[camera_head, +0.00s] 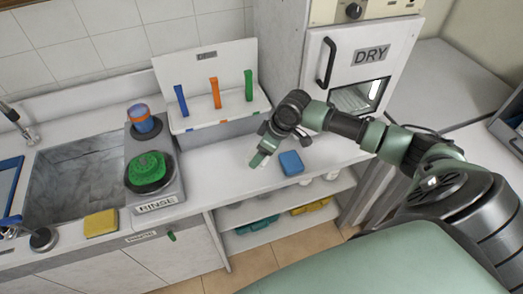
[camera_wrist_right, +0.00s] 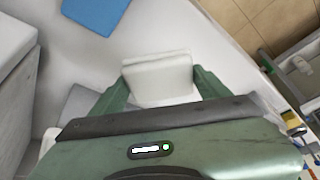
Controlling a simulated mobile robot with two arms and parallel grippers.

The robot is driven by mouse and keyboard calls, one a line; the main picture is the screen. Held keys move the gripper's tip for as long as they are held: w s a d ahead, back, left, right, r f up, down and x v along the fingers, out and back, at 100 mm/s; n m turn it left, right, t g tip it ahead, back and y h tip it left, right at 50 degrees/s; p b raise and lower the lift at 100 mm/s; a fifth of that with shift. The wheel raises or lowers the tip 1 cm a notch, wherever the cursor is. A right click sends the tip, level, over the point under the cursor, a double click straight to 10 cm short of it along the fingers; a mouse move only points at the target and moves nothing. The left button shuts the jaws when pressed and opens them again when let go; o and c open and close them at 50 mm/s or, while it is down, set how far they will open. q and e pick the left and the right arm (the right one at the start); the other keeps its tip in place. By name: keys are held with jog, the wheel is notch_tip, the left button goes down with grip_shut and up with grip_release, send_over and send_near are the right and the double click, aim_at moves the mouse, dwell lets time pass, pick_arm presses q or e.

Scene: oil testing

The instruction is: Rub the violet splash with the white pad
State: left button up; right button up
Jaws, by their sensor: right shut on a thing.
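My right gripper (camera_head: 262,156) is low over the white counter, in front of the rack with coloured strips. In the right wrist view its green fingers (camera_wrist_right: 160,85) are shut on the white pad (camera_wrist_right: 158,78), one finger at each side. In the head view the pad is mostly hidden by the gripper. I cannot make out the violet splash in either view. I cannot tell whether the pad touches the counter. My left gripper is not in view.
A blue block (camera_head: 291,162) lies on the counter just right of the gripper. The white rack (camera_head: 215,112) stands behind. A rinse unit (camera_head: 157,205) with a green scrubber (camera_head: 147,168), a yellow sponge (camera_head: 101,223) and a sink (camera_head: 75,180) are left. The DRY cabinet (camera_head: 345,50) stands back right.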

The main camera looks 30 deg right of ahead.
jog(key=shift+a+r+p, duration=0.1)
jog(key=shift+r+p, duration=0.75)
jog(key=shift+r, duration=0.3)
jog(key=shift+f, duration=0.1)
